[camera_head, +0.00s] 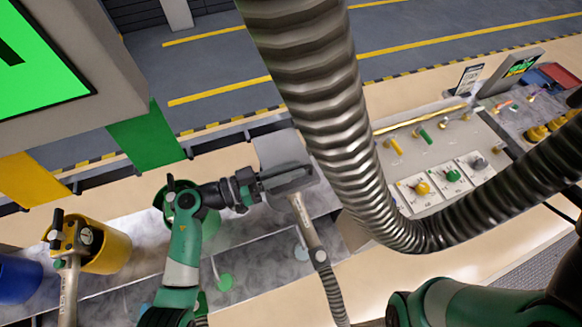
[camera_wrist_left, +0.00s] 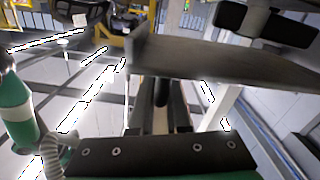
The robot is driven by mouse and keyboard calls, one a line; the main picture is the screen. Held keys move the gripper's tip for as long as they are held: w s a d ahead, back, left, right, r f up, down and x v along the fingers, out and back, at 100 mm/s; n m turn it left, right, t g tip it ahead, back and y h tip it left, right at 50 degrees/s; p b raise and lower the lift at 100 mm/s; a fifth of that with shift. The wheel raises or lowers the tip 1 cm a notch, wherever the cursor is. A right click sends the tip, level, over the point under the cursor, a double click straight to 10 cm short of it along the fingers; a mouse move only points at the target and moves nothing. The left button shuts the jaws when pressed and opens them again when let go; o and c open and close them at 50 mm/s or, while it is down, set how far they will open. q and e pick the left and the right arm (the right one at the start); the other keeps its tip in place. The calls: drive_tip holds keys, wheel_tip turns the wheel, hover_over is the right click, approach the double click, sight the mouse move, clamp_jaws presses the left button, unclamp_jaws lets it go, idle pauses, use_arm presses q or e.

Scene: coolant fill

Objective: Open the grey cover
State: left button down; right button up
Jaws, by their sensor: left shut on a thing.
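The grey cover (camera_wrist_left: 235,65) is a flat grey plate with a raised rim at one end. It spans the left wrist view just beyond my fingers. In the head view it shows as a dark grey, light-edged piece (camera_head: 292,178) at the end of my left arm. My left gripper (camera_head: 262,186) is shut on it at its left side. The fingers (camera_wrist_left: 160,118) run up under the plate in the left wrist view, and the contact itself is partly hidden. Only the green forearm of my right arm shows; its gripper is out of view.
A grey nozzle (camera_head: 307,225) with a hose hangs just below the cover. A thick ribbed hose (camera_head: 325,110) passes close on the right. A green bucket (camera_head: 172,198) and a yellow bucket (camera_head: 108,250) stand left. A control panel (camera_head: 435,160) lies right.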

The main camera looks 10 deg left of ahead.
sight(282, 163)
use_arm(q)
drive_tip(key=w+r+n+p, duration=0.1)
drive_tip(key=r+p, duration=0.1)
drive_tip(key=p, duration=0.1)
drive_tip(key=a+r+n+p, duration=0.1)
drive_tip(key=r+p, duration=0.1)
drive_tip(key=w+r+n+p, duration=0.1)
drive_tip(key=r+n+p, duration=0.1)
drive_tip(key=p, duration=0.1)
drive_tip(key=shift+w+a+p, duration=0.15)
drive_tip(key=shift+w+p, duration=0.15)
drive_tip(key=shift+p, duration=0.05)
drive_tip(key=shift+w+a+r+n+p, duration=0.25)
drive_tip(key=shift+w+r+n, duration=0.25)
drive_tip(key=shift+n, duration=0.1)
drive_tip(key=shift+w+a+r+n+p, duration=0.25)
drive_tip(key=shift+w+r+n, duration=0.15)
drive_tip(key=shift+n, duration=0.2)
drive_tip(key=c, duration=0.9)
unclamp_jaws()
drive_tip(key=shift+f, duration=0.1)
drive_tip(key=p+v, duration=0.2)
drive_tip(key=v, duration=0.9)
drive_tip(key=shift+s+a, duration=0.15)
drive_tip(key=shift+a, duration=0.1)
